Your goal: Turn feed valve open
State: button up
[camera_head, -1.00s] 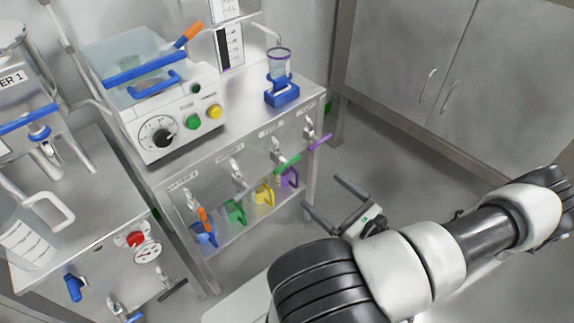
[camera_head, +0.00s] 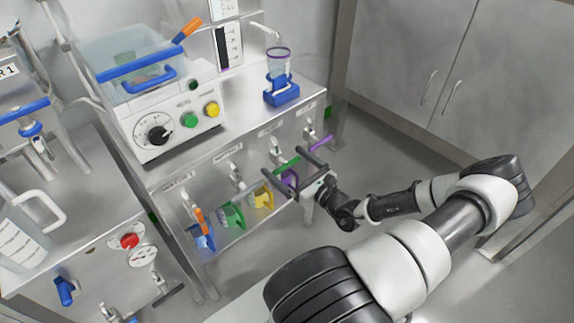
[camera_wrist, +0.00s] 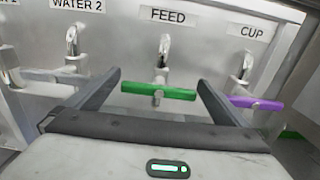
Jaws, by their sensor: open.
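The feed valve (camera_wrist: 158,90) has a green bar handle lying crosswise under the FEED label (camera_wrist: 168,16) in the wrist view. In the head view its green handle (camera_head: 287,163) shows on the front panel of the bench. My gripper (camera_wrist: 158,78) is open, with one finger on each side of the green handle. It holds nothing, and the handle's ends look close to the fingers; I cannot tell whether they touch. In the head view my gripper (camera_head: 282,160) reaches the panel from the lower right.
The CUP valve with a purple handle (camera_wrist: 256,103) is close on the right. The WATER 2 valve (camera_wrist: 72,42) is on the left. Colored cups, including a yellow one (camera_head: 262,196), sit on the shelf below. A white control box (camera_head: 172,125) stands on the bench.

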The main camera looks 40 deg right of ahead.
jog(key=shift+c, duration=0.3)
jog(key=c, duration=0.9)
jog(key=shift+o, duration=0.2)
